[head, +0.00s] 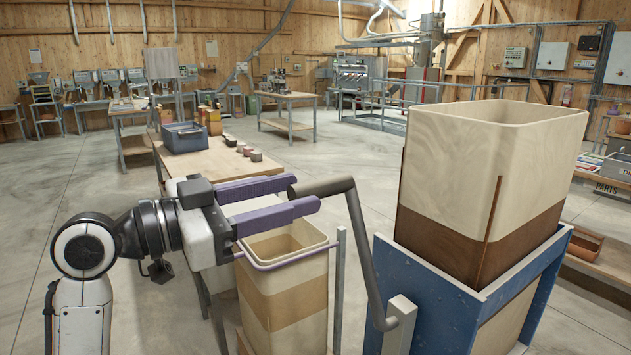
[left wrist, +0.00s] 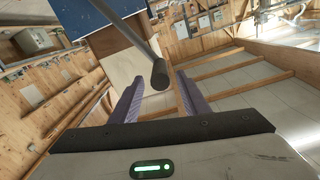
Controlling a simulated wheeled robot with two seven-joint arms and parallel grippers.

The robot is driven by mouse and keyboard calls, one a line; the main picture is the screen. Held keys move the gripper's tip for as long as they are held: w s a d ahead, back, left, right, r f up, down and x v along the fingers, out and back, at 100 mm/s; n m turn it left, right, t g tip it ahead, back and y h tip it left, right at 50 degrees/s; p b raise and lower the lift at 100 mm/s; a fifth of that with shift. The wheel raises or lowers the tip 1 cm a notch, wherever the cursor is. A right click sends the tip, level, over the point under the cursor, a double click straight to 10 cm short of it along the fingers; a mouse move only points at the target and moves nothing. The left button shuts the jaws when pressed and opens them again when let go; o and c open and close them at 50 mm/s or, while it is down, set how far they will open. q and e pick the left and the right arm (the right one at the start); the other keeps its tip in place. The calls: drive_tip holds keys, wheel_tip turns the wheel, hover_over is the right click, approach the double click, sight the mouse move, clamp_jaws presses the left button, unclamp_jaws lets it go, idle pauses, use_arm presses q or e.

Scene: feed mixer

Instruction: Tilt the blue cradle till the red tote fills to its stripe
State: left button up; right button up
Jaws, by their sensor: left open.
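The blue cradle (head: 430,305) stands at the right and holds a tall cream bin (head: 480,165) with a dark brown lower part. The bin looks upright. A grey crank (head: 362,250) with a dark round grip (head: 325,187) rises from the cradle's left side. My left gripper (head: 304,193) is open, and the grip's end lies between its fingertips. In the left wrist view the grip (left wrist: 160,76) also shows between the fingers. I cannot tell if they touch. No clearly red tote shows. A cream tote with a tan band (head: 285,300) stands below my gripper; its inside is partly hidden.
A thin rail (head: 290,258) runs along the cream tote's rim. A wooden table with a blue-grey crate (head: 185,137) and small blocks stands behind. A low bench with a brown tray (head: 585,244) is at the right. The concrete floor at left is clear.

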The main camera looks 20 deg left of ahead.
sight(316, 189)
use_arm(q)
drive_tip(key=x, duration=0.5)
drive_tip(key=shift+p, duration=0.35)
clamp_jaws()
